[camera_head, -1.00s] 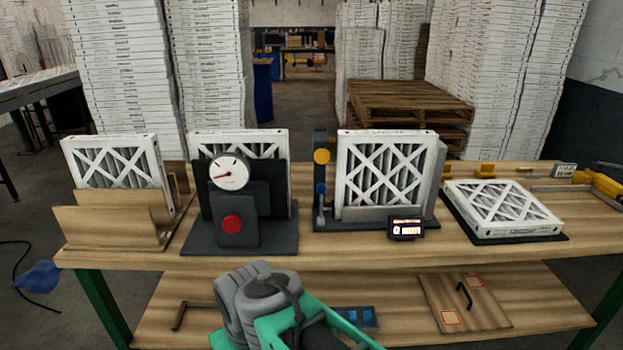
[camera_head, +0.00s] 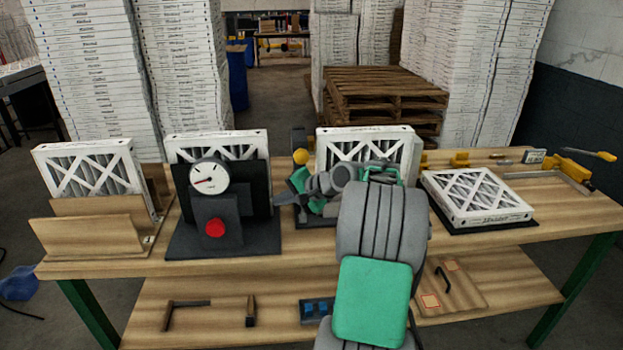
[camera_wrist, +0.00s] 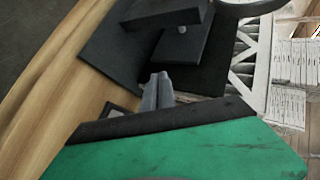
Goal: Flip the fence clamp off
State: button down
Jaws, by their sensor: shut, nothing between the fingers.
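The middle fixture holds a white-framed pleated filter (camera_head: 367,144) upright. Its dark post with a yellow knob (camera_head: 300,157) stands at the filter's left. I cannot tell surely which part is the fence clamp; the post's lower part, with the blue knob and small grey lever seen earlier, is hidden behind my arm. My gripper (camera_head: 280,199) is shut and empty, pointing left in front of that post, between it and the gauge stand. In the wrist view its closed grey fingertips (camera_wrist: 160,80) point toward the gauge stand's dark base (camera_wrist: 115,45). No contact is clear.
The gauge stand (camera_head: 255,238) with a red button (camera_head: 215,228) is close left of my gripper. A wooden rack (camera_head: 90,240) with a filter is far left. A flat filter (camera_head: 478,197) and yellow clamps (camera_head: 588,156) are at right. Bare bench lies along the front edge.

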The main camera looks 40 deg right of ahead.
jog(key=s+d+m+t, duration=0.2)
jog(key=s+d, duration=0.2)
jog(key=d, duration=0.3)
jog(key=s+d+m+t, duration=0.2)
jog(key=s+d+m, duration=0.1)
jog(key=d, duration=0.5)
jog(key=shift+s+r+p, duration=0.4)
jog(key=shift+r+p, duration=0.05)
jog(key=shift+w, duration=0.1)
jog(key=p+x, duration=0.2)
jog(key=x, duration=0.8)
